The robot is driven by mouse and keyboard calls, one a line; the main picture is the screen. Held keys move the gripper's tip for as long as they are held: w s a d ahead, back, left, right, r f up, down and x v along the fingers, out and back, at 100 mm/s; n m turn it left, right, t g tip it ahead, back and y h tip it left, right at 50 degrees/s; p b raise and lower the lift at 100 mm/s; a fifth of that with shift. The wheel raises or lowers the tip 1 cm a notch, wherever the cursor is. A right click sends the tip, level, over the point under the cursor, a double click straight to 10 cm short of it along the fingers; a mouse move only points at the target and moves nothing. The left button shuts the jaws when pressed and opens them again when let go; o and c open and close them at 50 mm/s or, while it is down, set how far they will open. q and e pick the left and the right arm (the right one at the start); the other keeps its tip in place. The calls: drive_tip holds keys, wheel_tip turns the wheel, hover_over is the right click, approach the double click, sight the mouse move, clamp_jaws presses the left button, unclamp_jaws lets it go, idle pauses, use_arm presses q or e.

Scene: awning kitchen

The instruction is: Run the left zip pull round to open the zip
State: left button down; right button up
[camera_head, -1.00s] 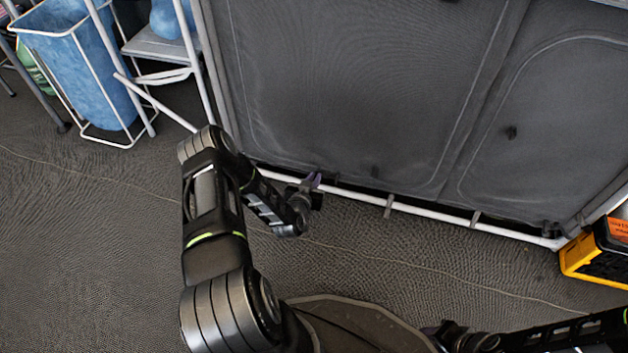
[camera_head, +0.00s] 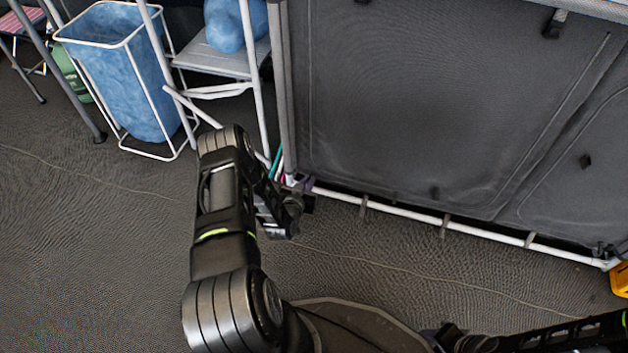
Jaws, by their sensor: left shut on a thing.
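The grey fabric cabinet front (camera_head: 400,110) fills the upper right, with a faint curved zip line around its left panel (camera_head: 390,90). My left gripper (camera_head: 308,187) is at the panel's lower left corner, just above the white bottom rail. It is shut, with a small purple bit showing at its tips. The left zip pull is hidden or too small to make out there. My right gripper (camera_head: 443,334) is low at the bottom edge, away from the cabinet, and its jaws are unclear.
The white bottom rail (camera_head: 400,208) runs along the cabinet's foot. A white-framed stand (camera_head: 215,62) and a blue bin (camera_head: 130,80) stand to the left, close to my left arm. A yellow crate (camera_head: 620,280) is at the right edge. The floor in front is clear.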

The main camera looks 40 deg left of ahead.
use_arm(q)
drive_tip(key=shift+s+a, duration=0.15)
drive_tip(key=shift+a, duration=0.45)
drive_tip(key=c, duration=1.5)
unclamp_jaws()
drive_tip(key=shift+s, duration=0.1)
drive_tip(key=p+v, duration=0.3)
drive_tip(key=v, duration=0.4)
drive_tip(key=shift+s+r+p, duration=0.15)
drive_tip(key=shift+s+p, duration=0.15)
